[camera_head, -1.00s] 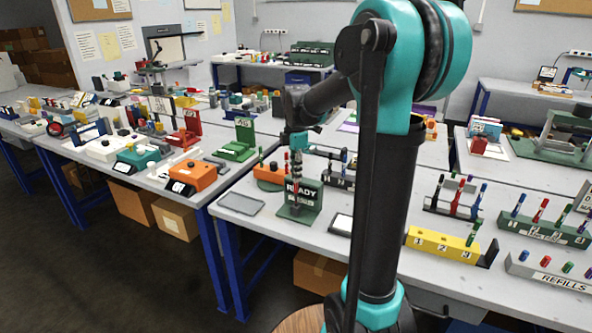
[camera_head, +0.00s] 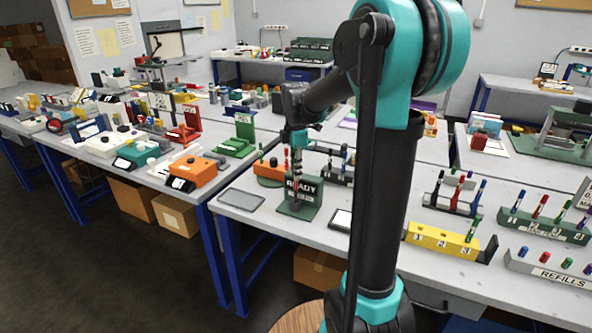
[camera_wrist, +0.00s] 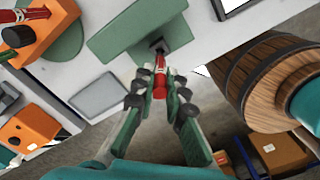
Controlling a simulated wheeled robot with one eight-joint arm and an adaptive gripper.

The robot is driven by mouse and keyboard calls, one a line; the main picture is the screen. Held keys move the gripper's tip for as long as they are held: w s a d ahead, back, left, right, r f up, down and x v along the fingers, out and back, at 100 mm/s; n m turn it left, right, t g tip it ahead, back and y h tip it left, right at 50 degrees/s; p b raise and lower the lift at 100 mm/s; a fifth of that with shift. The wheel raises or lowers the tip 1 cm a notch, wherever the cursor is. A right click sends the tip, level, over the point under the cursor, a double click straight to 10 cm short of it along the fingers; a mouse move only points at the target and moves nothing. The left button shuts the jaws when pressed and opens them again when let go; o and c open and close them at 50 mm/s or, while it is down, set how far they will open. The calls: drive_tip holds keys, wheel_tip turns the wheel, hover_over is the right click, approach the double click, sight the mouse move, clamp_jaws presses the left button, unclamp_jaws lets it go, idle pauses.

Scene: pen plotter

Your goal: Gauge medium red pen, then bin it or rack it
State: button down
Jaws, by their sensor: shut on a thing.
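My gripper (camera_wrist: 160,88) is shut on a red pen (camera_wrist: 160,76) in the wrist view. The pen points toward a small dark square socket (camera_wrist: 158,46) on a green stand (camera_wrist: 128,25); I cannot tell whether its end is inside. In the head view the green stand (camera_head: 312,198), marked READY, is near the bench's front edge. My gripper (camera_head: 297,160) is over it, small and partly blurred into the stand. A yellow block numbered 1, 2, 3 (camera_head: 432,238) lies to the right, partly behind my arm. No bin can be made out.
A grey tray (camera_wrist: 98,97) lies left of the stand. An orange block (camera_wrist: 32,38) with a pen is beyond it. Right of my arm are a green pen rack (camera_head: 540,229) and a REFILLS holder (camera_head: 550,272). My arm hides part of the bench.

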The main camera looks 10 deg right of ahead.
sight(296, 190)
drive_tip(key=shift+f, duration=1.85)
drive_tip(key=shift+r, duration=3.15)
